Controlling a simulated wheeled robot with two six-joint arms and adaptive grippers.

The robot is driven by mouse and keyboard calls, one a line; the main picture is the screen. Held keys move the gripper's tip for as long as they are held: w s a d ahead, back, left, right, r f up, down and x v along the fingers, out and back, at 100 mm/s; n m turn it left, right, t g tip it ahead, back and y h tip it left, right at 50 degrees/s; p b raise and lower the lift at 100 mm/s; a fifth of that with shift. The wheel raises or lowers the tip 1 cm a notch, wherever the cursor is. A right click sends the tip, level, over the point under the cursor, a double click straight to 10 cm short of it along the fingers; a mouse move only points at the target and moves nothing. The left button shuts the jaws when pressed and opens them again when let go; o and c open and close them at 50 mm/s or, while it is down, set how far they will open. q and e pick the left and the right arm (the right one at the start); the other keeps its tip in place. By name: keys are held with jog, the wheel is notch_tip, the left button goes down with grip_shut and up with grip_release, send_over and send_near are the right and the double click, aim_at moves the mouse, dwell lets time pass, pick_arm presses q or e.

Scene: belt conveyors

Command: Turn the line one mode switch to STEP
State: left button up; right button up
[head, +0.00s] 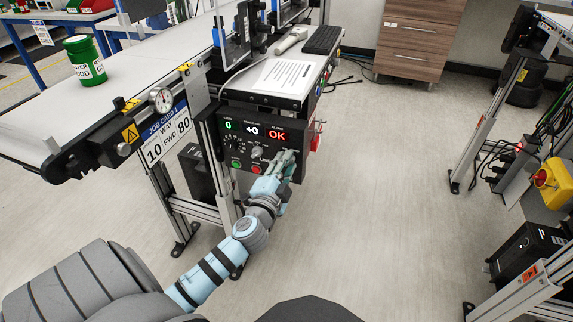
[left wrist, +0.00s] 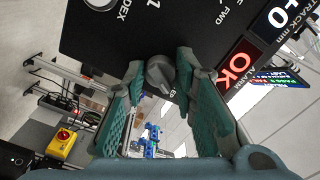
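The black control panel (head: 262,137) faces me below the conveyor's end, with a lit red OK display and several dials and buttons. My left gripper (head: 287,158) is in front of the panel's right part and hides some of it. In the left wrist view my left gripper (left wrist: 160,76) is open, one finger on each side of a grey knob (left wrist: 159,74). Small gaps seem to show beside the knob; contact is unclear. The labels near it read partly INDEX and FWD; I cannot read STEP. My right gripper is not in view.
A belt conveyor (head: 120,68) with a green canister (head: 86,62) runs at the left. A red part (head: 316,138) juts from the panel's right side.

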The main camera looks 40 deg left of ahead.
pick_arm(q)
jog(key=o, duration=0.3)
jog(key=v, duration=1.2)
